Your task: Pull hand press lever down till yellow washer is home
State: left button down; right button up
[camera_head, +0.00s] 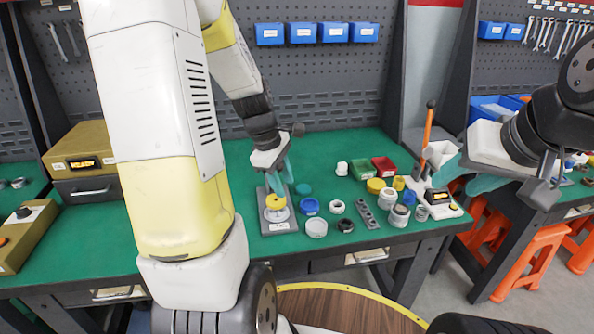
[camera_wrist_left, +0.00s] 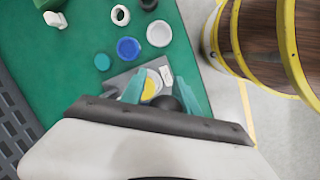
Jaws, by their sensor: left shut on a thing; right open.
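The hand press (camera_head: 266,222) stands on the green bench, its grey base and part of its post visible. The yellow washer (camera_head: 275,200) sits on a whitish part on its base; it also shows in the left wrist view (camera_wrist_left: 151,86). Whether the washer is fully seated cannot be told. My left gripper (camera_head: 285,172) is above the press, shut on its lever, which is mostly hidden. My right gripper (camera_head: 455,172) is open and empty at the right.
An orange-handled device (camera_head: 428,125) stands close to my right gripper. Several rings, caps and jars, including a blue ring (camera_head: 310,206) and a white cap (camera_head: 316,228), lie right of the press. Green (camera_head: 362,169) and red bins stand behind. The bench left of the press is clear.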

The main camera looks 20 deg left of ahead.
pick_arm(q)
jog(key=shift+w+a, duration=0.2)
jog(key=shift+a, duration=0.45)
jog(key=c, duration=1.3)
grip_release()
jog(key=shift+o, duration=1.1)
jog(key=shift+f, duration=0.1)
jog(key=shift+w+a, duration=0.1)
jog(key=shift+a, duration=0.1)
jog(key=s+r, duration=0.6)
jog(key=shift+s+d+r, duration=0.25)
jog(key=shift+d+r, duration=0.05)
jog(key=shift+d, duration=0.1)
